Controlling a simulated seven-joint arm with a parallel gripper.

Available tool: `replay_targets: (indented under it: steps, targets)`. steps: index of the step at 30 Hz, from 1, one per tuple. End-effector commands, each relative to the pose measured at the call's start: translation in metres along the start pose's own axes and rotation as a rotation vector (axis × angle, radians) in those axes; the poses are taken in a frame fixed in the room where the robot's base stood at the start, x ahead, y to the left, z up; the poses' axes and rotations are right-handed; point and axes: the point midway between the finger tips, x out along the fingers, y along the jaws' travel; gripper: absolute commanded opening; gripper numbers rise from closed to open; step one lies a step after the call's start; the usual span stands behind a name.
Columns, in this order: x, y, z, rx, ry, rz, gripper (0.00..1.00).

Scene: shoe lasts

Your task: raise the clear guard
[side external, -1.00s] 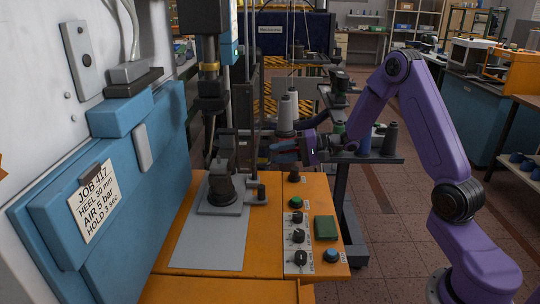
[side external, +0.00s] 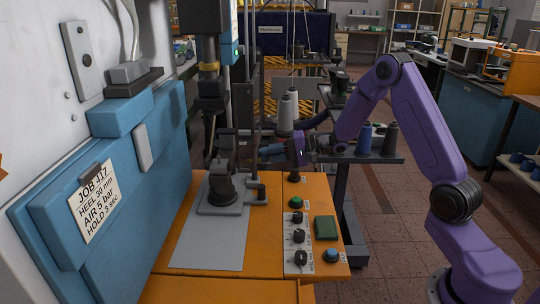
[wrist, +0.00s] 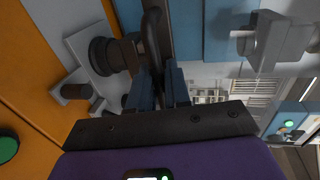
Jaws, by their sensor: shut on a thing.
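The clear guard (side external: 243,112) stands upright as a dark-framed, see-through panel beside the press column in the side view, in front of the shoe last fixture (side external: 221,188). Its lower edge is near the orange table. My gripper (side external: 264,152) is at the guard's right side, with its blue fingers level. In the wrist view my fingers (wrist: 161,88) are closed around a dark bar-like handle (wrist: 152,38) on the guard. The contact itself is partly hidden between the fingers. The clear pane is hard to make out in the wrist view.
Thread cones (side external: 287,112) stand behind my gripper. A blue machine body (side external: 120,180) fills the left.

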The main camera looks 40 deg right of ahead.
Motion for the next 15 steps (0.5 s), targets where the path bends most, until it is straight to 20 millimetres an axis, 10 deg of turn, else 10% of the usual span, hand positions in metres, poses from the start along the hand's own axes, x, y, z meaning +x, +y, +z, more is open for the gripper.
replay_targets:
  steps: [15]
  targets:
    - [-0.023,-0.101,-0.001,-0.009,0.003,-0.006,0.0]
